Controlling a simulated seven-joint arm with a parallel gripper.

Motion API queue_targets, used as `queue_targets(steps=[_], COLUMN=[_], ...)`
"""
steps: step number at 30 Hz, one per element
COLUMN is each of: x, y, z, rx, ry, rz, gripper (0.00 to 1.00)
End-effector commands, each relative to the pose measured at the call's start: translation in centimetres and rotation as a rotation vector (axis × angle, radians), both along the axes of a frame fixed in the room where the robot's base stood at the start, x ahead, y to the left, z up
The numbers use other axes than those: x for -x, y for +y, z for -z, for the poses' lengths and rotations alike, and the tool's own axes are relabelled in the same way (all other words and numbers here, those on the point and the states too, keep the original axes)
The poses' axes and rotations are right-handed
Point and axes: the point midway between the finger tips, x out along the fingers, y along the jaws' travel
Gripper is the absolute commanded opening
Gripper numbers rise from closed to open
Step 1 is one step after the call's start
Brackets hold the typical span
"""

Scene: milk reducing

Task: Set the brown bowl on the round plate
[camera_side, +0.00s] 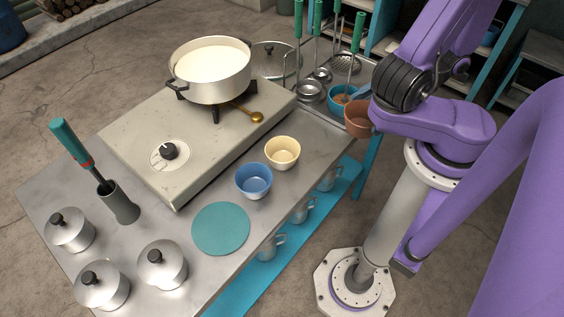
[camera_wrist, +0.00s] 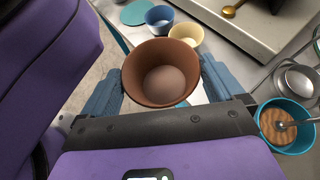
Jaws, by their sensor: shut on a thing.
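The brown bowl (camera_side: 358,118) is upright at the right edge of the table in the side view, partly hidden by my arm. In the wrist view the brown bowl (camera_wrist: 162,75) sits between the two blue fingers of my gripper (camera_wrist: 160,88), which is shut on it. I cannot tell whether the bowl is clear of the surface. The round plate (camera_side: 221,229) is a flat teal disc at the table's front, with nothing on it. It also shows in the wrist view (camera_wrist: 137,12), beyond the bowls.
A blue bowl (camera_side: 253,181) and a cream bowl (camera_side: 282,153) stand between the plate and my gripper. A teal bowl (camera_side: 343,101) is beside the brown bowl. A stove (camera_side: 130,135) carries a pot of milk (camera_side: 210,72). Lidded metal pots (camera_side: 162,265) stand left of the plate.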

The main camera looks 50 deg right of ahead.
Motion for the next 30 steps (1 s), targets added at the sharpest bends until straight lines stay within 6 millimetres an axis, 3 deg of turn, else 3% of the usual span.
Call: queue_targets(steps=[5,11,20,24,30], x=[-0.7,-3.4,-6.5,-6.5,-5.5], y=[0.6,3.5,12.0,16.6,21.5], z=[0.0,-0.2,-0.4,-0.6,-0.8], rx=[0.000,0.002,0.005,0.005,0.003], ry=[0.000,0.004,0.003,0.001,-0.002], rz=[-0.049,-0.221,-0.533,-0.666,-0.797], gripper=[0.61,0.61,0.61,0.61,0.61])
